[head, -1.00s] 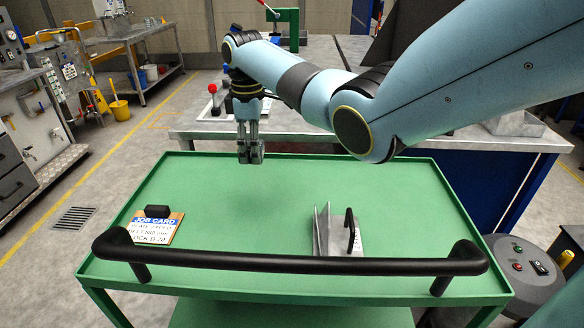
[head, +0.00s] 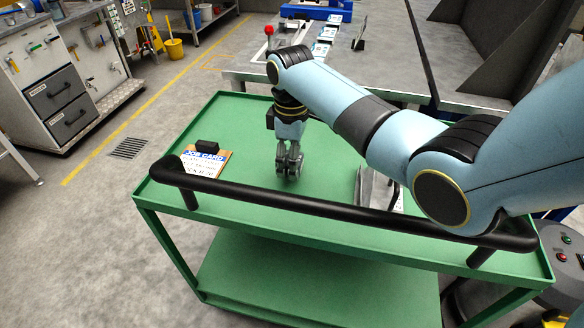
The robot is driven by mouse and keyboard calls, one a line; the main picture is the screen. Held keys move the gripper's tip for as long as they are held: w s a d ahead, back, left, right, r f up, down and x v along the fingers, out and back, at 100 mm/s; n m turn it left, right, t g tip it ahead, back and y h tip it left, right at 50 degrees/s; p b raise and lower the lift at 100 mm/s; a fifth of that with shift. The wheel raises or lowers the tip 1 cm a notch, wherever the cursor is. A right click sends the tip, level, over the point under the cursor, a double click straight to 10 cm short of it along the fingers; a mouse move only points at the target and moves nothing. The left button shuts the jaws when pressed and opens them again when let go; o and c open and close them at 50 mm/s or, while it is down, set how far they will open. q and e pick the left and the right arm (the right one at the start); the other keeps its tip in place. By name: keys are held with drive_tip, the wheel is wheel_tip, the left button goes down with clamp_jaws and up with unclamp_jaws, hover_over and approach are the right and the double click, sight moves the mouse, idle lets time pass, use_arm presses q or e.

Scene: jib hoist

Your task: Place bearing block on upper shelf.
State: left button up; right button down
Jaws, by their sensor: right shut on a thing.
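My right gripper (head: 289,172) points straight down over the green top shelf (head: 240,125) of the cart, right of the job card. It is shut on a small grey piece (head: 291,168), seemingly the bearing block, mostly hidden by the fingers. I cannot tell whether this piece touches the shelf. The cart's green lower shelf (head: 310,285) shows below and is bare where visible. My left gripper is not in view.
A job card (head: 206,161) lies at the shelf's left end. A bent grey metal part (head: 370,188) stands right of the gripper, partly behind my arm. A black handle bar (head: 330,212) runs along the near side. The shelf between card and gripper is clear.

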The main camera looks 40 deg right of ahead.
sight(292, 182)
drive_tip(key=shift+f, duration=1.85)
drive_tip(key=c, duration=0.5)
unclamp_jaws()
drive_tip(key=shift+f, duration=0.1)
drive_tip(key=shift+c, duration=0.2)
wheel_tip(292, 182, up, 12)
drive_tip(key=shift+r+p, duration=0.15)
drive_tip(key=shift+p, duration=0.35)
drive_tip(key=shift+s, duration=0.1)
